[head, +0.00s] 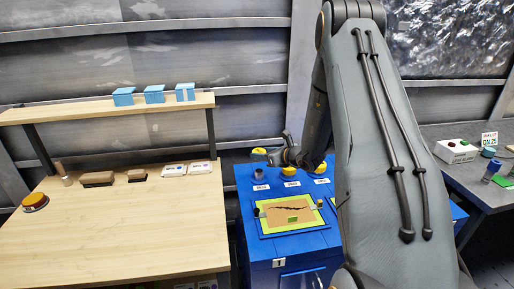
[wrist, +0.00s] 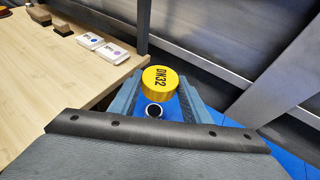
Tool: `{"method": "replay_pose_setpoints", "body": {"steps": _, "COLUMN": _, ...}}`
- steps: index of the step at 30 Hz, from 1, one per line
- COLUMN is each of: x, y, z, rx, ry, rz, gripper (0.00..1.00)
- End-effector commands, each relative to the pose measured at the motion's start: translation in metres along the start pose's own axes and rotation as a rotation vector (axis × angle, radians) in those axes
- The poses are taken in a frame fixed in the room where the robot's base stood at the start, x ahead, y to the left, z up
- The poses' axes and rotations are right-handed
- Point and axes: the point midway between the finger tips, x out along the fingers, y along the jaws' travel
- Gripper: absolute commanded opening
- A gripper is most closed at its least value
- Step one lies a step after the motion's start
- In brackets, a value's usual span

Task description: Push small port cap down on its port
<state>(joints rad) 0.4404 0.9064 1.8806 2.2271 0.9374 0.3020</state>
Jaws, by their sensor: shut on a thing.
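My gripper (wrist: 157,90) is shut on a yellow round cap marked DN32 (wrist: 160,82). In the head view my gripper (head: 272,156) holds this cap (head: 258,151) above an open, dark grey port (head: 258,173) on the blue cabinet, with a gap between them. In the wrist view the port's round dark mouth (wrist: 154,110) shows just below the cap in the picture. Two other yellow caps, a middle one (head: 290,171) and a right one (head: 320,168), sit on the cabinet to the right of the bare port.
The blue cabinet (head: 252,250) carries a green-edged panel (head: 268,222) in front of the ports. A wooden bench (head: 120,235) with several small items stands at left, its shelf (head: 75,112) holding blue boxes. A grey table (head: 450,165) is at right.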

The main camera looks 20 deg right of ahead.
Motion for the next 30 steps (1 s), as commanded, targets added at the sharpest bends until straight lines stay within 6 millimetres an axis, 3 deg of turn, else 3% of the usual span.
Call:
{"method": "replay_pose_setpoints", "body": {"steps": 8, "x": 0.005, "y": 0.002, "z": -0.009, "rx": 0.000, "ry": 0.000, "rz": 0.003, "gripper": 0.23}}
{"method": "replay_pose_setpoints", "body": {"steps": 21, "x": 0.018, "y": 0.000, "z": -0.043, "rx": 0.001, "ry": 0.000, "rz": -0.001, "gripper": 0.23}}
{"method": "replay_pose_setpoints", "body": {"steps": 30, "x": 0.019, "y": 0.000, "z": -0.046, "rx": 0.000, "ry": 0.000, "rz": 0.000, "gripper": 0.23}}
